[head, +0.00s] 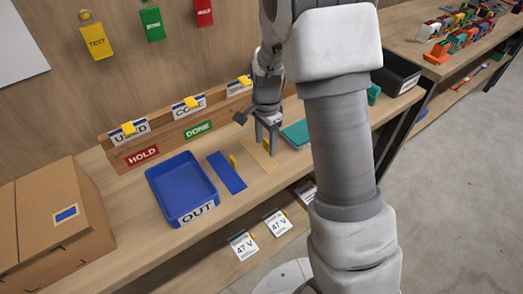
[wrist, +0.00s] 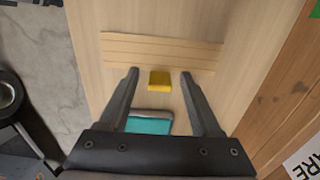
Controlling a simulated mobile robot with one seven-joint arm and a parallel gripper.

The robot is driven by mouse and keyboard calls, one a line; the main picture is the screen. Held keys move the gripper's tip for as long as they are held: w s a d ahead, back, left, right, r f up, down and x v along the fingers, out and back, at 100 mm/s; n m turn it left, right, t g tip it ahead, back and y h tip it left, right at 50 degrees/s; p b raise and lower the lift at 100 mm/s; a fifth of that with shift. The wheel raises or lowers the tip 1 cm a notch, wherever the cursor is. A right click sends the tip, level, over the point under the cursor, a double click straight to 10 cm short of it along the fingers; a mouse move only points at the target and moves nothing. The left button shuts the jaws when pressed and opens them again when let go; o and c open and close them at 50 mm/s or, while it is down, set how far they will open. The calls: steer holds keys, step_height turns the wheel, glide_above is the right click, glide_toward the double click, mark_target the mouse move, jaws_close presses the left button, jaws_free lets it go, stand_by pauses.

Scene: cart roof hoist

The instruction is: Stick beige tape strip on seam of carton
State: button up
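The beige tape strip (head: 257,155) lies flat on the bench, right of a blue strip, with a yellow tab standing at its edge. In the wrist view the beige strip (wrist: 120,46) lies crosswise ahead of the fingers, and its yellow tab (wrist: 160,80) shows between them. My gripper (head: 267,146) points down over the strip, open and empty; in the wrist view its fingertips (wrist: 159,74) stand apart on both sides of the tab, not touching it.
A blue OUT tray (head: 163,185) and the blue strip (head: 226,174) lie between carton and gripper. A wooden rack (head: 165,140) with signs runs behind. A teal piece (head: 297,134) lies right; it also shows between the fingers (wrist: 150,124). A black bin (head: 398,76) stands farther right.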

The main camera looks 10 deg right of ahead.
jaws_close()
